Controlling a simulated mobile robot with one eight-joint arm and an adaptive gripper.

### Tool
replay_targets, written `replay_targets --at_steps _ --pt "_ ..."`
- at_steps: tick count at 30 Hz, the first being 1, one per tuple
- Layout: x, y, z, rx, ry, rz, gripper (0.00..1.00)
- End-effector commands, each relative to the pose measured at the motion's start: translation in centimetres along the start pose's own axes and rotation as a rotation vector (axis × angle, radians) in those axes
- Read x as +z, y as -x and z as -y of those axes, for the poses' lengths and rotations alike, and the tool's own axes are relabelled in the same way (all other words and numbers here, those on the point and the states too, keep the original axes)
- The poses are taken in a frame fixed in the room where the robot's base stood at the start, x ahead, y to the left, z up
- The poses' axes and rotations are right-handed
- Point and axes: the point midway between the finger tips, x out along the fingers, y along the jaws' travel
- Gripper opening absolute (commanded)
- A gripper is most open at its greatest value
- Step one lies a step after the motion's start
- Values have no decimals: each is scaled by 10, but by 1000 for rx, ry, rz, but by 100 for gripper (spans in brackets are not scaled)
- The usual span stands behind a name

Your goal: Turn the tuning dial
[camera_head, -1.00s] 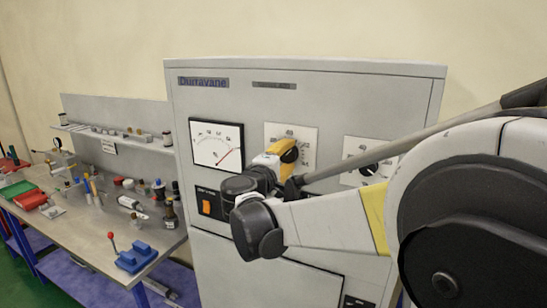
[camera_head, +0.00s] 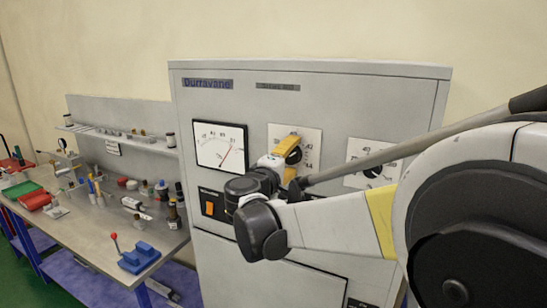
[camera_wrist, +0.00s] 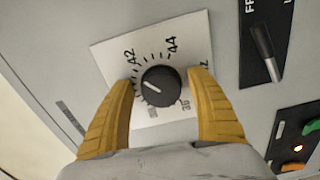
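A round black dial (camera_wrist: 161,87) with a white pointer mark sits on a white plate (camera_wrist: 108,52) numbered around it in the wrist view. In the head view the dial (camera_head: 294,155) is on the upper middle of the grey cabinet front, partly behind my gripper. My gripper (camera_wrist: 161,80) is open, with one yellow finger on each side of the dial. Gaps show between the fingers and the dial. In the head view my gripper (camera_head: 286,165) is close to the plate. A white meter (camera_head: 219,147) with a red needle is left of the dial.
A second dial (camera_head: 373,171) is to the right on the grey cabinet (camera_head: 330,85). An orange switch (camera_head: 209,208) is below the meter. The wrist view shows a black lever (camera_wrist: 263,42) and a green button (camera_wrist: 309,128). A cluttered workbench (camera_head: 95,240) stands at left.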

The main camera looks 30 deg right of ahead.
Motion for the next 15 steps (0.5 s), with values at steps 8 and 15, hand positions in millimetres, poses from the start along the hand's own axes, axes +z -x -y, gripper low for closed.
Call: replay_targets --at_steps 8,15 --pt "0 5 0 -1 0 -1 67" --pt "-2 50 0 -1 0 -5 67"
